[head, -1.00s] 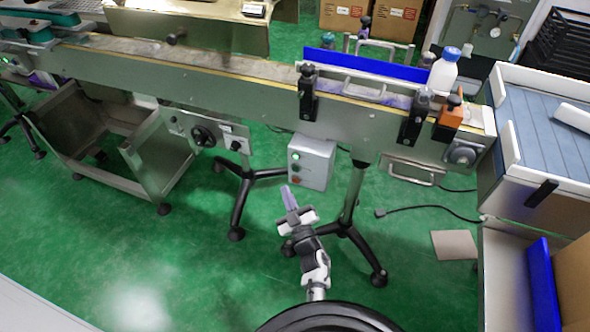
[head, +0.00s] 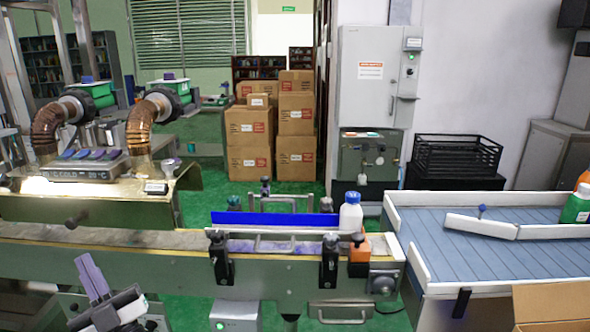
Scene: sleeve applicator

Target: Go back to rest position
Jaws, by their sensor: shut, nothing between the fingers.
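My gripper (head: 90,275) shows at the lower left of the head view, with its purple fingers pointing up and to the left. The fingers are shut with nothing between them. It is in front of the conveyor (head: 150,262) and apart from any bottle. The rest of my arm is mostly below the picture's edge.
A blue-grey side table (head: 470,235) with white rails stands at the right, with a green bottle (head: 576,206) on it. An open cardboard box (head: 553,304) is at the lower right. Stacked cartons (head: 248,140) and a wall cabinet (head: 372,80) are behind the conveyor.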

